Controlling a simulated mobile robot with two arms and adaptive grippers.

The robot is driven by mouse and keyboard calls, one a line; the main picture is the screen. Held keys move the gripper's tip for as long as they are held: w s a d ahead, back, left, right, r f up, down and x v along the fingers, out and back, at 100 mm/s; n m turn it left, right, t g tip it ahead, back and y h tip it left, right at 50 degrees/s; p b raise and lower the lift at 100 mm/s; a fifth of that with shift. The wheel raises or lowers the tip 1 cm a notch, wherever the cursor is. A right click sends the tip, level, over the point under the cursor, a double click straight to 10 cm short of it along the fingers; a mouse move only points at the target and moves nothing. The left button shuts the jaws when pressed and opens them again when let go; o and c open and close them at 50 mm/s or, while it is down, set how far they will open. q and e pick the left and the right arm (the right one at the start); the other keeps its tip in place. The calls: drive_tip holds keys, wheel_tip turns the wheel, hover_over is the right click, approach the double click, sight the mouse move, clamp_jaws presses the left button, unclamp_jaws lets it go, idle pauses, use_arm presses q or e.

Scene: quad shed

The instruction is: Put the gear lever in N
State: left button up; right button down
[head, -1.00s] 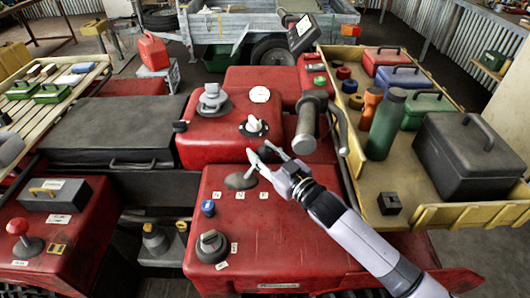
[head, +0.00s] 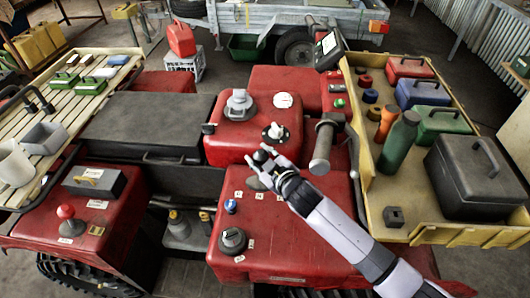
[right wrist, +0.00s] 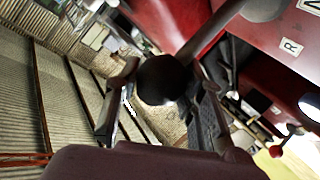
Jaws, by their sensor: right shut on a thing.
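The gear lever (head: 260,157) has a round black knob and rises from a grey boot on the red body panel. In the right wrist view its knob (right wrist: 162,80) sits between my two fingers, with the shaft running to the upper right. My right gripper (head: 258,159) is shut on the knob; it also shows in the right wrist view (right wrist: 163,95). A row of small white letter plates (head: 259,196) lies in front of the boot. An R plate (right wrist: 290,47) is readable in the right wrist view. I cannot tell which letter the lever lines up with. My left gripper is out of view.
A handlebar grip (head: 323,145) stands close to the right of my gripper. A blue knob (head: 230,206) and a black dial (head: 232,240) are in front. A yellow tray (head: 450,229) with toolboxes and a green bottle (head: 398,142) lies to the right.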

idle(0.3)
drive_tip(key=c, duration=1)
unclamp_jaws()
drive_tip(key=shift+c, duration=0.2)
drive_tip(key=v, duration=1.2)
